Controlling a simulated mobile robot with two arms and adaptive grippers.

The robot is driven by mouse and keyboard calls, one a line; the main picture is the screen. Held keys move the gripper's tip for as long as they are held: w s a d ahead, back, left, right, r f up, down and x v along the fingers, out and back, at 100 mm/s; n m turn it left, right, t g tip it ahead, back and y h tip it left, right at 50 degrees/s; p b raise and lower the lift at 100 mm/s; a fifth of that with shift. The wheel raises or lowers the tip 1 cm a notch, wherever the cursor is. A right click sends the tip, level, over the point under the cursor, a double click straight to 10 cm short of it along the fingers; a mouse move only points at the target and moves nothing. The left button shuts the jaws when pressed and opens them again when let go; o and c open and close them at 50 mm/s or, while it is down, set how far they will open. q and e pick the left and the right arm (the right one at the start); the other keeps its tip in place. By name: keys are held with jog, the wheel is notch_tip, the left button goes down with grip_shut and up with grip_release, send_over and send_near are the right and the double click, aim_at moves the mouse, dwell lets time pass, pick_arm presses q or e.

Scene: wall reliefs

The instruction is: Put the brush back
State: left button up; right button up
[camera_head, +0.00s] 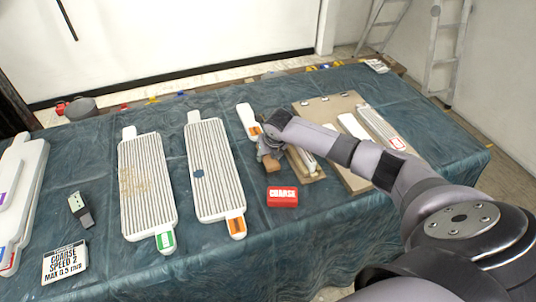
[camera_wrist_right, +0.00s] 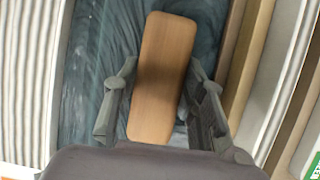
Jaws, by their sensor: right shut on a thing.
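The brush (camera_wrist_right: 165,65), with a plain wooden back, is between the fingers of my right gripper (camera_wrist_right: 162,88), which is shut on it. In the head view the brush (camera_head: 270,163) shows as a small brown block under my right gripper (camera_head: 268,150), above the blue-green cloth. It is between a ribbed white panel with an orange tag (camera_head: 215,168) and a tan board (camera_head: 306,168). The brush's underside is hidden, and I cannot tell whether it touches the cloth. My left gripper is not in view.
A red block marked COARSE (camera_head: 282,197) lies just in front of the brush. A white paddle with an orange label (camera_head: 248,118) lies behind it. Another ribbed panel (camera_head: 147,185), a small dark-handled tool (camera_head: 80,209) and a COARSE SPEED 2 card (camera_head: 65,263) lie left. The front centre cloth (camera_head: 300,250) is clear.

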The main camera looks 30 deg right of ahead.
jog(key=o, duration=1)
jog(key=shift+f, duration=0.1)
jog(key=shift+o, duration=0.2)
jog(key=v, duration=1.2)
